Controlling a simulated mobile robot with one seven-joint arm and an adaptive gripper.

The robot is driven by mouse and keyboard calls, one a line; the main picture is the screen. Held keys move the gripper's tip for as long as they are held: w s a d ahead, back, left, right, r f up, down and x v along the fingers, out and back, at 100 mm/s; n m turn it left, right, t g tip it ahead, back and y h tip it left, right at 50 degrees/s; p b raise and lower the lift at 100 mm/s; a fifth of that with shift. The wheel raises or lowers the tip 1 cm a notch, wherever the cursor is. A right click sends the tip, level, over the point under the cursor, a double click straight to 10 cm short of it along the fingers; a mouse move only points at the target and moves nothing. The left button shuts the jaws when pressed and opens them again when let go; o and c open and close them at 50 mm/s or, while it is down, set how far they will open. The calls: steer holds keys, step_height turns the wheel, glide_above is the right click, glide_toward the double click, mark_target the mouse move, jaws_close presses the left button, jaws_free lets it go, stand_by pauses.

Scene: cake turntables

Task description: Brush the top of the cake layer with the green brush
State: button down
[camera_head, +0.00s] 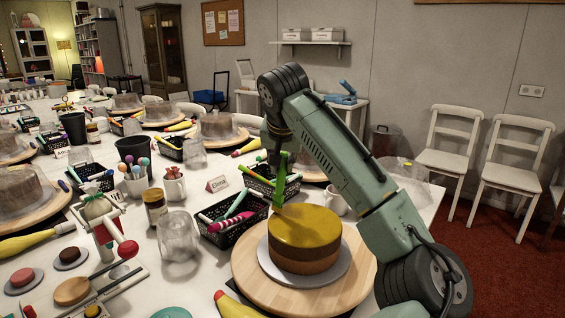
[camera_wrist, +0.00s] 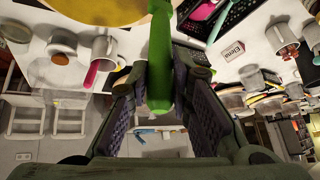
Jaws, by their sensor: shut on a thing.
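The cake layer (camera_head: 305,232) is a round brown sponge with a yellow top, on a thin pale disc (camera_head: 338,272) over a wooden turntable (camera_head: 252,282) at the front of the table. The green brush (camera_head: 280,180) points down at the cake's far left edge; whether its tip touches the top is unclear. In the wrist view my gripper (camera_wrist: 163,80) is shut on the green brush (camera_wrist: 160,45), with a finger on each side. The yellow cake top (camera_wrist: 75,8) shows at the upper left there. In the head view my arm partly hides the gripper.
A black basket (camera_head: 232,222) with coloured tools stands left of the turntable, and another basket (camera_head: 262,190) behind it. A clear dome (camera_head: 178,240) and a jar (camera_head: 156,206) stand further left. A white mug (camera_head: 335,202) is behind the cake. Other cakes crowd the table.

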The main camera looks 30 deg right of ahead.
steer(key=shift+f, duration=0.3)
steer(key=shift+s, duration=0.1)
steer(key=shift+d+p, duration=1.6)
steer(key=shift+d, duration=1.1)
steer(key=s+b, duration=0.1)
steer(key=s, duration=0.1)
steer(key=s+a+b, duration=0.1)
steer(key=s, duration=0.2)
steer(key=shift+s+a+b, duration=0.2)
steer(key=shift+b, duration=0.15)
steer(key=shift+d+r, duration=0.1)
